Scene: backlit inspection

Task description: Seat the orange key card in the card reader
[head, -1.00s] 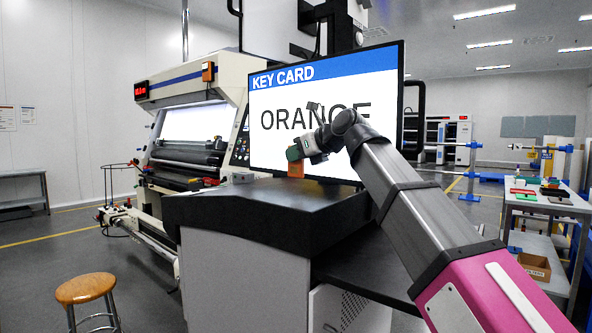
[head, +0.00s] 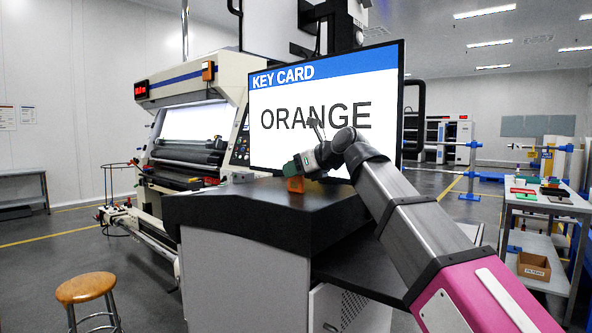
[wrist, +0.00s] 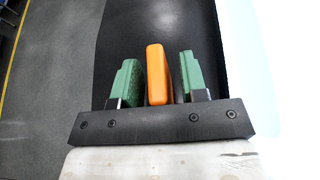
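The orange key card (head: 295,184) stands on edge at the dark console top below the screen. In the wrist view the card (wrist: 158,74) stands between the two green fingers of my gripper (wrist: 157,60), with a narrow gap on each side. My gripper (head: 299,169) is open, just above and around the card in the head view. I cannot make out the card reader or its slot; whether the card's lower edge is in it is hidden.
The screen (head: 330,117) reading "KEY CARD ORANGE" stands close behind my gripper. A table (head: 545,203) with coloured cards and a box below is at right. A stool (head: 86,290) stands front left.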

